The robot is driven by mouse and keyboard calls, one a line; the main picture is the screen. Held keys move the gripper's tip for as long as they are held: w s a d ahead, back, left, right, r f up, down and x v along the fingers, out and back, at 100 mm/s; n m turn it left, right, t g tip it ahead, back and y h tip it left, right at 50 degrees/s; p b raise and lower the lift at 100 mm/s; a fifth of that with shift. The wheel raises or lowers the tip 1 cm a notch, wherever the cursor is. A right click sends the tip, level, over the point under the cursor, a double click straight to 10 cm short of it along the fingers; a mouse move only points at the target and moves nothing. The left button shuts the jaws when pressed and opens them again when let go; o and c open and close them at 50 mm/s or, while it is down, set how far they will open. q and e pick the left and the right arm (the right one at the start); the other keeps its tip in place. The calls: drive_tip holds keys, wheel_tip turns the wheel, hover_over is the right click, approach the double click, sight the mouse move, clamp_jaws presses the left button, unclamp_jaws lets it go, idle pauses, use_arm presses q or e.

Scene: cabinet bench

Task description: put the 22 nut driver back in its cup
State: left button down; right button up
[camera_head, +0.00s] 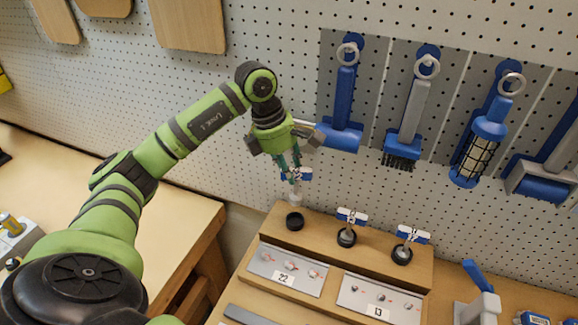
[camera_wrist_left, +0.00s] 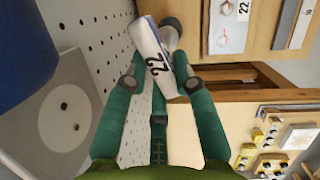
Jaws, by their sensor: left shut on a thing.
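The 22 nut driver (camera_head: 296,199) hangs roughly upright in my left gripper (camera_head: 290,171), its pale lower end just above the leftmost black cup (camera_head: 294,221) on the wooden block. That cup looks empty. In the left wrist view, the white and blue handle marked 22 (camera_wrist_left: 153,57) lies between the green fingers of the left gripper (camera_wrist_left: 160,84), which are shut on it. The exact gap between driver tip and cup is hard to tell. My right gripper is out of view.
Two other drivers stand in cups to the right, the middle one (camera_head: 347,236) and the right one (camera_head: 402,254). Plates marked 22 (camera_head: 286,269) and 13 (camera_head: 379,299) lie in front.

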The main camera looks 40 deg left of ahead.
sight(292, 192)
use_arm(q)
drive_tip(key=shift+d+f, duration=0.1)
drive_tip(key=shift+f, duration=0.5)
wheel_tip(292, 192, down, 5)
drive_tip(key=b, duration=0.4)
drive_tip(key=shift+w+r, duration=0.1)
drive_tip(key=shift+a, duration=0.2)
idle(0.5)
drive_tip(key=shift+f+b, duration=1.45)
idle(0.5)
